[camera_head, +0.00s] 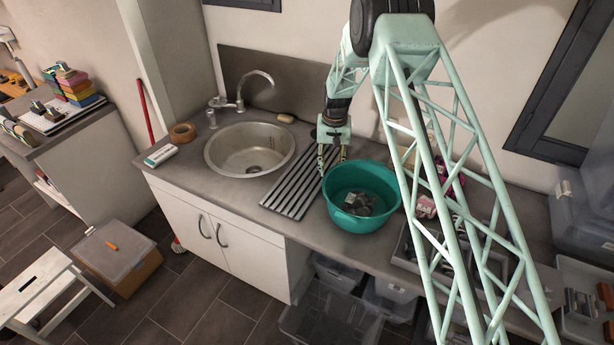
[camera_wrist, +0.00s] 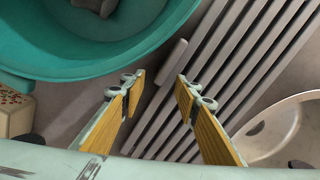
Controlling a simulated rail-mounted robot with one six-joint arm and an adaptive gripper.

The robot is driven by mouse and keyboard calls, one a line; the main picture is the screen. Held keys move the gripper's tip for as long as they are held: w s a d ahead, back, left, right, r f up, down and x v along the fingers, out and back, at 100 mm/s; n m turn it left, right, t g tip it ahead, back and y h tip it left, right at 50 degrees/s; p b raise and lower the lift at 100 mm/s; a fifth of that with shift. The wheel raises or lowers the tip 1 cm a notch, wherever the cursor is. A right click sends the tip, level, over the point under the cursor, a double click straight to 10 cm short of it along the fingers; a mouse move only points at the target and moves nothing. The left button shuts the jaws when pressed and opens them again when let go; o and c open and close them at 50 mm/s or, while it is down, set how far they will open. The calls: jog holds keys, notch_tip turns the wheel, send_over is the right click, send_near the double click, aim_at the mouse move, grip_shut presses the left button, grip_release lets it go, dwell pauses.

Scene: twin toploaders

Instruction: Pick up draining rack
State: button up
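The draining rack (camera_head: 293,188) is a flat set of grey parallel slats. It lies on the counter between the sink and a teal basin. In the wrist view the rack (camera_wrist: 241,60) runs diagonally below the fingers, with dark gaps between its slats. My gripper (camera_head: 331,163) is above the rack's right side, beside the basin. In the wrist view my gripper (camera_wrist: 160,92) has its two yellow-padded fingers apart, with nothing held between them. A slat end shows in the gap between the fingertips. I cannot tell the exact height above the rack.
The teal basin (camera_head: 338,212) with grey items inside stands close to the rack's right. The round metal sink (camera_head: 228,160) and its faucet (camera_head: 256,78) are to the left.

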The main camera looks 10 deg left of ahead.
jog(key=shift+c, duration=0.9)
grip_shut()
jog(key=shift+r, duration=0.15)
notch_tip(320, 180, up, 10)
jog(key=b, duration=0.1)
jog(key=shift+b, duration=0.35)
jog(key=shift+s, duration=0.15)
dwell(0.8)
